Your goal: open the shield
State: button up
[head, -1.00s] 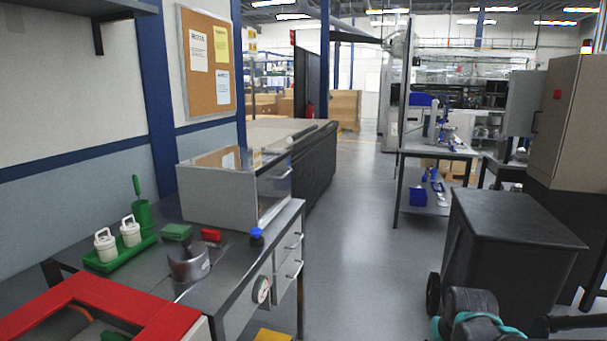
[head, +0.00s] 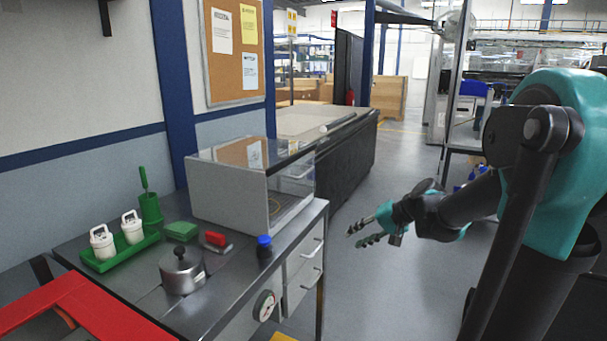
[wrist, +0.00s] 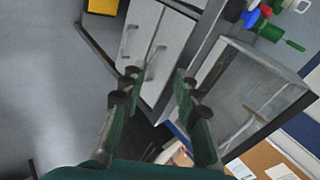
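A grey box with a clear shield (head: 296,190) over its front stands at the back right of the metal workbench. The shield looks closed, with its see-through panel facing the aisle. In the wrist view the box and its clear shield (wrist: 243,90) are tilted, right of the fingers. My gripper (head: 357,238) hangs in the aisle to the right of the bench, apart from the box. Its fingers are spread and empty, as the wrist view (wrist: 157,82) also shows.
Drawers with handles (head: 305,262) face the aisle. The aisle floor (head: 395,290) is clear.

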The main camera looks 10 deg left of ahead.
aim_at(309, 172)
jog(key=w+a+r+m+t+y, duration=0.15)
jog(key=w+r+y, duration=0.45)
jog(key=w+r, duration=0.85)
jog(key=x, duration=1.1)
jog(key=r+x, duration=0.1)
jog(key=x, duration=0.5)
jog(key=shift+s+a+r, duration=0.15)
jog(key=shift+s+a, duration=0.1)
jog(key=shift+s, duration=0.05)
grip_shut()
